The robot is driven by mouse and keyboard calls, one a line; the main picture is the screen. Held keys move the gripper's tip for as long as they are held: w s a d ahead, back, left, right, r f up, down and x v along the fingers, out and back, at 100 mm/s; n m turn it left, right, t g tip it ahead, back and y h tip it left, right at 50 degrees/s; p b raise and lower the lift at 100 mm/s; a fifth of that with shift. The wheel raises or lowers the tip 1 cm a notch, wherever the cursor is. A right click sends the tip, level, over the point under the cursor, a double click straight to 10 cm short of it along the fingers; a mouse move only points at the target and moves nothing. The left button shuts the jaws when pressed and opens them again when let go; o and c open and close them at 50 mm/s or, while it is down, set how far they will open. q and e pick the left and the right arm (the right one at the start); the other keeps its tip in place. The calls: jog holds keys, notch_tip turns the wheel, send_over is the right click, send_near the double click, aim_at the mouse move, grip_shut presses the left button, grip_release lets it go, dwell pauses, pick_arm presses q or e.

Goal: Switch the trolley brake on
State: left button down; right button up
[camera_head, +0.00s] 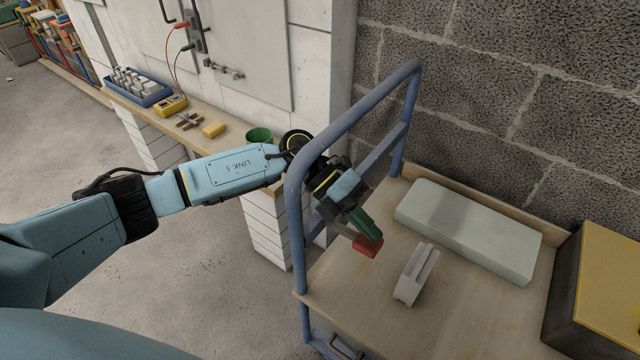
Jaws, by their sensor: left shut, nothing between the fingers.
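The trolley (455,315) has a blue tubular push frame and a pale wooden deck. My left arm comes in from the left, and my left gripper (362,223) hangs just inside the frame, above the deck. It is shut, with nothing between its fingers. A red block-like end (368,246) on a short grey bar shows right at the fingertips; it looks like a lever grip. I cannot tell whether the fingers touch it, nor its exact setting. A dark metal loop (345,347) shows low at the trolley's near end, partly cut off. My right gripper is out of view.
On the deck lie a grey channel piece (416,275), a long pale block (468,230) and a yellow-topped dark box (600,290). A block wall stands behind. A bench (225,142) with a blue tray, a yellow meter and a green cup runs behind my arm.

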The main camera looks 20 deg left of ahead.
pick_arm(q)
jog(key=shift+d+f, duration=0.3)
jog(key=shift+f, duration=0.4)
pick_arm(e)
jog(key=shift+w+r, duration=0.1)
pick_arm(q)
jog(key=shift+a+r, duration=0.2)
jog(key=shift+a, duration=0.15)
jog(key=p+v, duration=0.1)
jog(key=v, duration=0.9)
jog(key=shift+a, duration=0.2)
jog(key=shift+w+a+r, duration=0.1)
jog(key=shift+a+r, duration=0.1)
jog(key=shift+a, duration=0.15)
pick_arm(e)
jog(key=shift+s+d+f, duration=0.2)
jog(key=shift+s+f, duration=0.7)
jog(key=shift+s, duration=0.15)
